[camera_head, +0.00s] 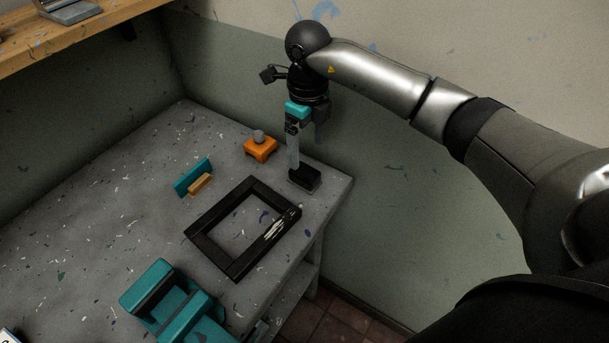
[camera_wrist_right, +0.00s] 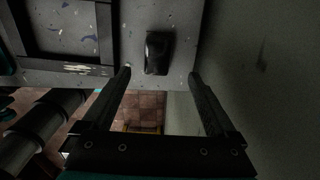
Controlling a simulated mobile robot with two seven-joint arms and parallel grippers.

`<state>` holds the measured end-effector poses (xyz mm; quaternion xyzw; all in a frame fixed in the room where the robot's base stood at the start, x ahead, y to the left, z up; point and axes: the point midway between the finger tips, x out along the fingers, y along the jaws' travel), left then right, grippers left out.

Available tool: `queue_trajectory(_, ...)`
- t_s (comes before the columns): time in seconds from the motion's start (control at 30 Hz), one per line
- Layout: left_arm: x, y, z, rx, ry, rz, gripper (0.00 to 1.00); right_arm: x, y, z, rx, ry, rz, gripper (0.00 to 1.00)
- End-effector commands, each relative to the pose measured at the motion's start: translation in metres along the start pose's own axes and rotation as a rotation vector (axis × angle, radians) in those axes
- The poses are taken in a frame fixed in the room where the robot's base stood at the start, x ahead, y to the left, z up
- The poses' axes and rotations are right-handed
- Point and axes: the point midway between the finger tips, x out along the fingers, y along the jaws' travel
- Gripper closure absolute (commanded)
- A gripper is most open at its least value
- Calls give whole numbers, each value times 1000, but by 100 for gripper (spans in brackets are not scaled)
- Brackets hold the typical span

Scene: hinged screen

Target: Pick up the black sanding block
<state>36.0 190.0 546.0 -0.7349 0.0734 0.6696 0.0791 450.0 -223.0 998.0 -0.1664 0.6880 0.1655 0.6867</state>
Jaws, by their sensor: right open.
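The black sanding block (camera_head: 305,179) lies on the grey worktable near its right corner, to the right of the black frame. It also shows in the right wrist view (camera_wrist_right: 157,53), lying between the lines of my two fingers and beyond their tips. My right gripper (camera_head: 305,150) is above the block with its fingers pointing down. In the right wrist view (camera_wrist_right: 160,73) its fingers are wide apart with nothing between them. In the head view one finger overlaps the block's far side, and I cannot tell whether it touches. My left gripper is not in view.
A black hinged frame (camera_head: 202,243) lies left of the block on the worktable (camera_head: 100,220). An orange block with a grey knob (camera_head: 260,149) and a teal and tan tool (camera_head: 193,179) lie behind. A teal vise (camera_head: 172,305) is in front. The wall is close on the right.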

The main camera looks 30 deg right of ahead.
Motion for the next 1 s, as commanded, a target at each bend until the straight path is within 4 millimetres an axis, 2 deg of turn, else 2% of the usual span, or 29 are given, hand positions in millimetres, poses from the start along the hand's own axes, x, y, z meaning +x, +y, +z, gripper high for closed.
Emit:
queue_trajectory(0.1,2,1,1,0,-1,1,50,19,0,0,1,1,2,7)
queue_trajectory(0.37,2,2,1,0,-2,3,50,33,2,1,-1,0,2,7)
queue_trajectory(0.7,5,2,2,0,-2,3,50,78,5,3,0,0,2,7)
queue_trajectory(0.93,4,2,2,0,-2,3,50,79,5,3,-1,-2,1,7)
queue_trajectory(1.0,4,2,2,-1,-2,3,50,79,5,3,-1,-2,1,15)
